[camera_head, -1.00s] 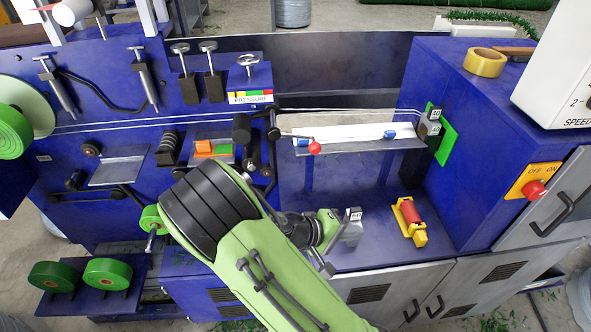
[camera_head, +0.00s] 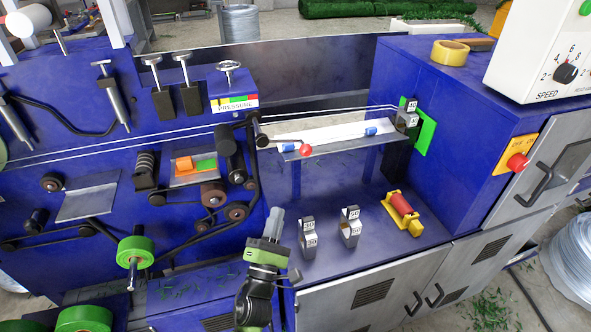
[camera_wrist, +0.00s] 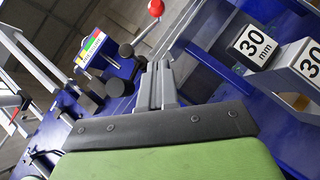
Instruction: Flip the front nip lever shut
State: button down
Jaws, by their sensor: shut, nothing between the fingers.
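The lever with a red ball knob (camera_head: 305,149) shows at the front edge of the pale plate, by the black rollers, in the head view. Its red ball also shows at the top of the wrist view (camera_wrist: 155,8) on a thin rod. My gripper (camera_head: 277,212) is shut and empty. It points up over the blue deck, below and apart from the red knob. In the wrist view the closed fingers (camera_wrist: 157,68) lie left of the labelled blocks. I cannot tell whether the lever is open or shut.
Grey blocks with number labels stand right of my gripper, one near (camera_head: 308,240) and one further right (camera_head: 351,228). A yellow holder with a red roll (camera_head: 402,205) lies beyond. Black rollers (camera_head: 230,142) and white wires stand up-left. The deck between is clear.

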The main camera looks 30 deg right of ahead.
jog(key=s+d+r+x, duration=0.1)
jog(key=s+x, duration=0.1)
jog(key=x, duration=1.1)
jog(key=shift+r+b, duration=0.25)
jog(key=shift+b, duration=0.15)
jog(key=shift+s, duration=0.1)
